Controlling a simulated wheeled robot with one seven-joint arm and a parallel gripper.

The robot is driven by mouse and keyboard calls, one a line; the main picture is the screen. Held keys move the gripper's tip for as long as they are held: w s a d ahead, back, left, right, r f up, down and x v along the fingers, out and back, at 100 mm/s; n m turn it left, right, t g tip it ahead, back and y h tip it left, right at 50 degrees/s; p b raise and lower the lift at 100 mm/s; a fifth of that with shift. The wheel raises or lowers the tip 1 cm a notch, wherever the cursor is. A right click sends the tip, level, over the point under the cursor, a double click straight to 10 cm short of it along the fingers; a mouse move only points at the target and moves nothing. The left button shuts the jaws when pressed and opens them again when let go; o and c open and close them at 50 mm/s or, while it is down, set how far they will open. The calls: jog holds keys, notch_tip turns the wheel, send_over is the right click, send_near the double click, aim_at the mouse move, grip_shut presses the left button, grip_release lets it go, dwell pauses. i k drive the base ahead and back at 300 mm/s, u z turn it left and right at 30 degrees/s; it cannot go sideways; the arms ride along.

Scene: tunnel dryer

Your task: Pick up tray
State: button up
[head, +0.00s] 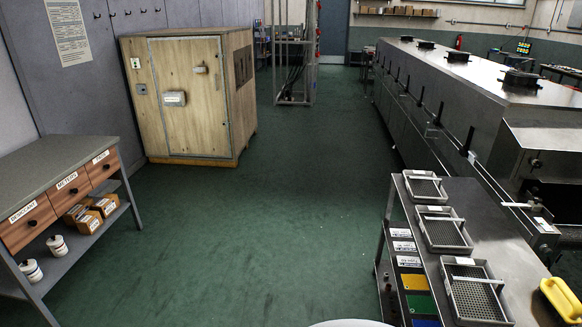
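Three grey metal trays with perforated bottoms lie in a row on a steel-topped bench at the lower right of the head view. The nearest tray (446,292) is at the lower edge, the middle tray (425,235) is beyond it, and the farthest tray (409,189) is the smallest in view. Each carries a small white label on its far rim. All three look empty. My gripper is not in view.
A yellow-handled object (561,299) sits right of the nearest tray. The long steel dryer (470,90) stands behind the bench. A wooden cabinet (190,95) and a drawer table (50,165) stand left. Green floor (290,220) between them is clear.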

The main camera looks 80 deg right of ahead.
aim_at(424, 187)
jog(key=z, duration=3.15)
jog(key=i, duration=2.15)
